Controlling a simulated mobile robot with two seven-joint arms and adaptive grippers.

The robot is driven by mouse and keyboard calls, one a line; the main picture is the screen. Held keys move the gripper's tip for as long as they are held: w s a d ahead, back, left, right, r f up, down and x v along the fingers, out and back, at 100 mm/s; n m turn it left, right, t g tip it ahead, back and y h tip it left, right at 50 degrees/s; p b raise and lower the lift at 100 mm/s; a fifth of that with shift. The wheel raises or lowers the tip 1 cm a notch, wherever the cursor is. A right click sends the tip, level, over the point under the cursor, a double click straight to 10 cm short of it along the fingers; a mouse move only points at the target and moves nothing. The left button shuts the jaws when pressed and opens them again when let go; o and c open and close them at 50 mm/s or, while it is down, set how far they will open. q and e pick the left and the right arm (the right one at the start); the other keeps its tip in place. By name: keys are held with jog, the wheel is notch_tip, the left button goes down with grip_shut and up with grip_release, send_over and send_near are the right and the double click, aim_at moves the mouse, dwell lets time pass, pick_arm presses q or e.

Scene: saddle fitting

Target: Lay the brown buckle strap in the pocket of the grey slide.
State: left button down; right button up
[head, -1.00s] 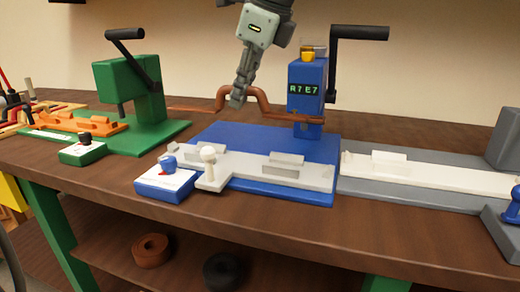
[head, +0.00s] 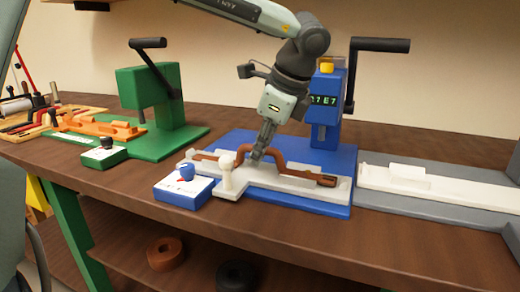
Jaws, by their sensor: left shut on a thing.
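The brown buckle strap (head: 300,172) lies lengthwise along the grey slide (head: 282,184), with a raised loop in its middle and a darker right end. The slide sits on the blue press's base. My left gripper (head: 260,157) comes down from above and is shut on the raised loop. The strap looks to be at or just above the slide's pocket; I cannot tell whether it touches the bottom, as the slide's raised walls hide part of it. My right gripper is not in view.
The blue press (head: 329,103) with its black lever stands behind the slide. A white knob (head: 227,176) and a blue-knobbed box (head: 184,188) are in front. A green press (head: 145,98) is at left, and a grey rail with a white strip (head: 440,187) at right.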

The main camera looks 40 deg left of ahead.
pick_arm(q)
jog(key=c, duration=1.5)
grip_release()
jog(key=shift+c, duration=0.2)
jog(key=v, duration=1.2)
